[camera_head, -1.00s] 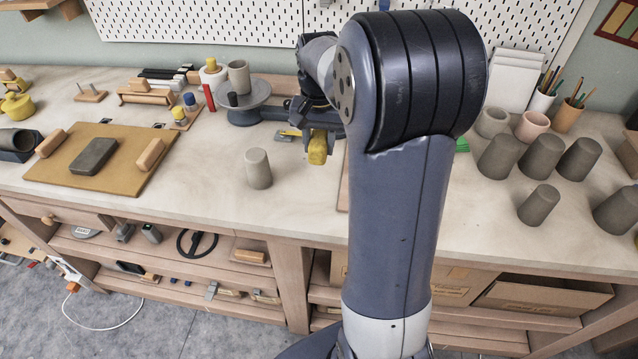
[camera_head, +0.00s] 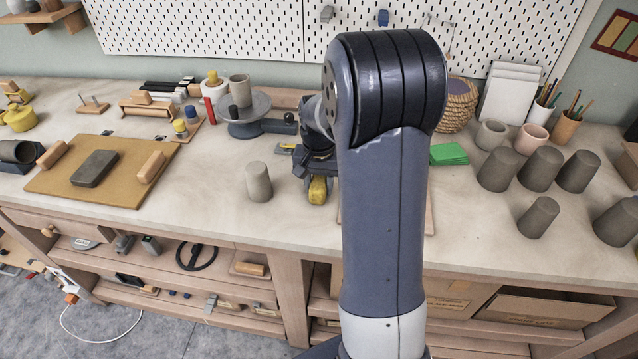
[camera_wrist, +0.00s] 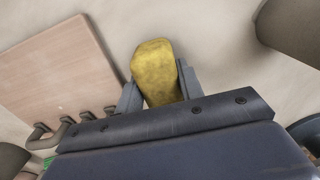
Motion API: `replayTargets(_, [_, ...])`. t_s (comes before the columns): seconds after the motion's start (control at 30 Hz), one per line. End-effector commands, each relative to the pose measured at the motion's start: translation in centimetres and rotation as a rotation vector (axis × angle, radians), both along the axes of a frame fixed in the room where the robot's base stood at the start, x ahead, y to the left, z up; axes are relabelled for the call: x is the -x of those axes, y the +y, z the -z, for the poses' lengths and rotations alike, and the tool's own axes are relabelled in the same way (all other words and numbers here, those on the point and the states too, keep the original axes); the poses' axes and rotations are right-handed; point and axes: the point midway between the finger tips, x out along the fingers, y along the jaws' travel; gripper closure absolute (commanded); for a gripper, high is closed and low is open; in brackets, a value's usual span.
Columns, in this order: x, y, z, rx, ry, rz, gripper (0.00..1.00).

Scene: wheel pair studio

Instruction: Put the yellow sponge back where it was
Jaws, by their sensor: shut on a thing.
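The yellow sponge (camera_head: 317,190) is held between the jaws of my gripper (camera_head: 318,179), just left of my upright arm link in the head view. In the wrist view the sponge (camera_wrist: 157,73) stands out between the two fingers of my gripper (camera_wrist: 158,85), which press on its sides. The sponge is over the pale benchtop (camera_head: 225,212); I cannot tell whether it touches the top. A grey clay cylinder (camera_head: 258,182) stands to its left, apart from it. Part of the gripper is hidden by my own arm.
A wooden board (camera_wrist: 58,73) with metal hooks or handles lies beside the gripper. A green sponge block (camera_head: 449,154) lies right of my arm. Several grey cylinders (camera_head: 539,168) stand farther right. A banding wheel (camera_head: 262,106) stands behind. The benchtop front of the cylinder is clear.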

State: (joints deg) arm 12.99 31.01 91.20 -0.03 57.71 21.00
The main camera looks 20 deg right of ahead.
Motion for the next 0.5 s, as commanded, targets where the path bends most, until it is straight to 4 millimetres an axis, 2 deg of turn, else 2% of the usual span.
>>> replayTargets(0.03, [0.01, 0.0, 0.32, -0.001, 0.001, 0.0, 0.9])
replayTargets(0.07, [0.01, 0.01, 0.18, 0.0, 0.0, 0.0, 0.62])
replayTargets(0.1, [0.01, 0.01, 0.15, 0.0, 0.0, 0.0, 0.59])
replayTargets(0.3, [0.01, 0.0, 0.14, -0.001, 0.001, 0.0, 0.43])
replayTargets(0.5, [0.01, 0.01, 0.12, -0.001, 0.001, 0.0, 0.43])
